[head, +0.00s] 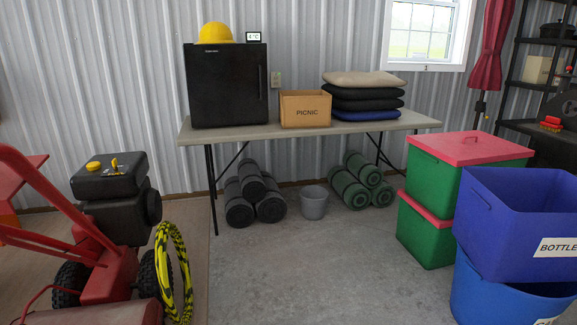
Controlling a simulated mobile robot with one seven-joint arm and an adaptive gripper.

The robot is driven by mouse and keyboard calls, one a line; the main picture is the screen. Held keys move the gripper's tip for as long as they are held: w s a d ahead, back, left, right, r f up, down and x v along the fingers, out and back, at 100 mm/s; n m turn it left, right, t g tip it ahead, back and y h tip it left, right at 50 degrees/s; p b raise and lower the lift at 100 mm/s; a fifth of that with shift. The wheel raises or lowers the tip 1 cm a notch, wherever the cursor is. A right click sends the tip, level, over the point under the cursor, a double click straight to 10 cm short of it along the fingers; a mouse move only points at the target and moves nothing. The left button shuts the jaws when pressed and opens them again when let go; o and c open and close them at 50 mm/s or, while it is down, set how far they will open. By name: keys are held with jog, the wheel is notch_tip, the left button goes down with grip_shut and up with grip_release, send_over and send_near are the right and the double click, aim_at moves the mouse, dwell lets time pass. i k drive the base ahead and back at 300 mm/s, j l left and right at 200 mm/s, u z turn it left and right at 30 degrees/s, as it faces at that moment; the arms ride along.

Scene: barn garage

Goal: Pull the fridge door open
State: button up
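A small black fridge (227,86) stands on the left part of a folding table (410,121) against the corrugated wall. Its door faces me and looks closed. A dark vertical handle (261,79) shows near the right edge of the door. A yellow hard hat (215,33) and a small display reading a temperature (254,36) sit on top of the fridge. My gripper is not in this view, so its state and place are not shown.
A box marked PICNIC (305,109) stands right of the fridge, then stacked cushions (362,98). Rolled mats and a grey bucket (314,203) lie under the table. Red machinery (95,262) stands at left, green bins (427,229) and blue bins (512,225) at right. Middle floor is clear.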

aim_at(227, 84)
jog(key=i, duration=2.95)
jog(key=i+u, duration=0.25)
jog(key=i, duration=0.25)
jog(key=i+l+u, duration=0.25)
jog(key=i, duration=0.2)
